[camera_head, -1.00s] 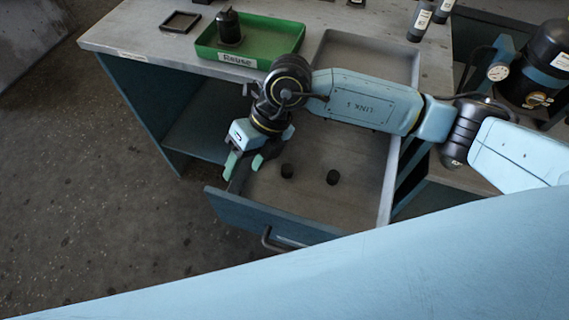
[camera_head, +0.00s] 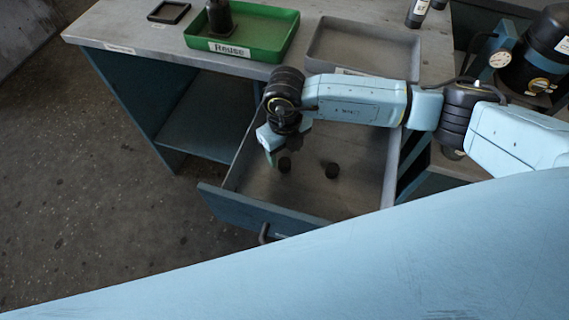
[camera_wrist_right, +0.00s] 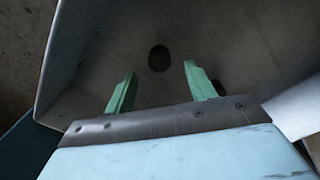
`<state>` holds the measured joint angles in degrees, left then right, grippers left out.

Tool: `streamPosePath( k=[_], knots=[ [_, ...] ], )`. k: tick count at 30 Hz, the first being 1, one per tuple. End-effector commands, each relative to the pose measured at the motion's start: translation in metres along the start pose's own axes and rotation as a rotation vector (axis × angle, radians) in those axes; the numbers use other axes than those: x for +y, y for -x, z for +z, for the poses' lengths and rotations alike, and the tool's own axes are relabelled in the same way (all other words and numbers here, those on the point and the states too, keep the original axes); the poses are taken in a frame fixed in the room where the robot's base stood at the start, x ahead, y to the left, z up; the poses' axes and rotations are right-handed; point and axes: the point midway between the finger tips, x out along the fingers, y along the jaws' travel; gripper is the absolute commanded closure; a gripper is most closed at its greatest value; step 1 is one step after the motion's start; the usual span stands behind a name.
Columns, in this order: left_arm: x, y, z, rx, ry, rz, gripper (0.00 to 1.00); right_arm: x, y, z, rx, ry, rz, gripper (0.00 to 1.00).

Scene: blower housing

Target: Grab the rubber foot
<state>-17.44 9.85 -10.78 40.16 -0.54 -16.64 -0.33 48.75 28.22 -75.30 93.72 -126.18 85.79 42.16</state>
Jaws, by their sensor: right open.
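Two small black rubber feet lie apart on the floor of the open drawer (camera_head: 350,195). The left rubber foot (camera_head: 284,165) is close to my right gripper (camera_head: 272,157) in the head view. The right rubber foot (camera_head: 332,170) lies a little further right. In the right wrist view, one rubber foot (camera_wrist_right: 159,59) shows ahead of and between the two green fingers of my right gripper (camera_wrist_right: 158,82). The fingers are spread and empty. The other foot (camera_wrist_right: 219,88) is mostly hidden behind the right finger. My left gripper is not in view.
The drawer's walls surround the feet, with its front panel (camera_head: 250,212) and handle nearest me. On the workbench (camera_head: 140,38) stand a green tray labelled Reuse (camera_head: 236,54) with a black part (camera_head: 219,18) in it, and a grey tray (camera_head: 365,47). A black machine with a gauge stands at right.

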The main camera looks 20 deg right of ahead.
Motion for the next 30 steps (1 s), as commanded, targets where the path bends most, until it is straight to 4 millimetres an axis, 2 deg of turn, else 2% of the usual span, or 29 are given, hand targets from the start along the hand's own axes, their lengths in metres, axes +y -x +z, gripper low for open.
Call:
streamPosePath(
  k=[3,7,17,27,30],
  knots=[
    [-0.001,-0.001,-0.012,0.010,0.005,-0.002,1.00,0.001,-0.022,-0.006,0.005,0.000,0.002,0.45],
    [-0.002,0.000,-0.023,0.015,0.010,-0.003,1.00,0.002,-0.038,-0.006,0.003,0.000,0.001,0.45],
    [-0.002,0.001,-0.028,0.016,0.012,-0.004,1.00,0.001,-0.043,-0.006,0.002,0.001,0.001,0.46],
    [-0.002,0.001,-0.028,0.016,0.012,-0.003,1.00,0.001,-0.043,-0.006,0.002,0.001,0.001,0.91],
    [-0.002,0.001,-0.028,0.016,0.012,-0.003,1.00,0.001,-0.043,-0.005,0.002,0.001,0.001,0.93]
  ],
)
